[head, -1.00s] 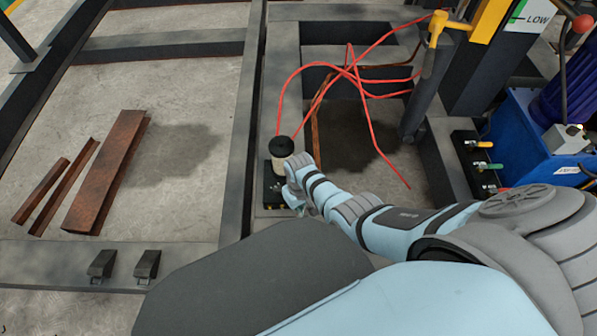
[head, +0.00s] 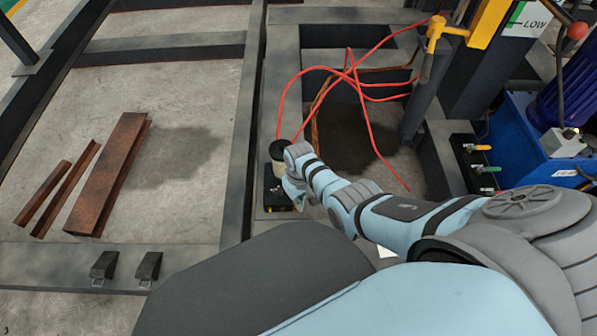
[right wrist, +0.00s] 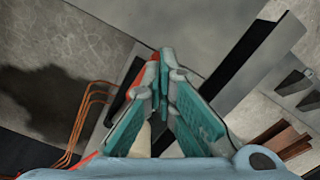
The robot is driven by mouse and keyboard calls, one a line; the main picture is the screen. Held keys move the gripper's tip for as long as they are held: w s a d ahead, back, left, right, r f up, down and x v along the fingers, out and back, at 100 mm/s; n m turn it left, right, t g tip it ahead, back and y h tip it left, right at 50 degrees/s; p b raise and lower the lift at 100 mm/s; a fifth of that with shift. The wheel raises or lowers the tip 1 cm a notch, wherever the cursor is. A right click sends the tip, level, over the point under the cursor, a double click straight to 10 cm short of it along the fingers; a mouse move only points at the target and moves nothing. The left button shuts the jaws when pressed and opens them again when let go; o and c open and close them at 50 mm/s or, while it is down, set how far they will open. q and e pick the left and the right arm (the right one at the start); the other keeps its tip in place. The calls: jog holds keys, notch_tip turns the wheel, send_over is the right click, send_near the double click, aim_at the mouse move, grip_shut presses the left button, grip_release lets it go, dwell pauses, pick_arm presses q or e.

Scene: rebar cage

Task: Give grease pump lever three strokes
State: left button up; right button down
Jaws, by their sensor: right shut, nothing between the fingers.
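The grease pump (head: 278,150) stands on the dark frame beam in the head view, with a cream reservoir, a black cap and a black base. My right arm partly covers it. My right gripper (head: 291,195) is beside the pump's right side, low near its base. In the right wrist view the right gripper (right wrist: 165,62) has its fingertips together with nothing seen between them. A cream piece of the pump (right wrist: 141,140) shows behind the left finger, and a red strip runs along that finger. I cannot make out the pump lever. My left gripper is not in view.
Red hoses (head: 360,92) loop over the frame behind the pump. Rusty steel channels (head: 108,175) lie on the floor at left. A yellow-handled lever (head: 434,45), valves (head: 482,148) and a blue power unit (head: 520,140) stand at right. Dark frame beams (head: 240,150) surround the floor.

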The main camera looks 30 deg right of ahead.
jog(key=w+d+r+p, duration=0.2)
jog(key=w+r, duration=0.2)
jog(key=r, duration=0.3)
jog(key=shift+r, duration=0.15)
jog(key=shift+s+a+f, duration=0.2)
jog(key=shift+s+f, duration=0.15)
jog(key=shift+f, duration=0.2)
jog(key=shift+f, duration=0.1)
jog(key=shift+s+a+f+p, duration=0.25)
jog(key=shift+s+f+p, duration=0.05)
jog(key=shift+s+f, duration=0.2)
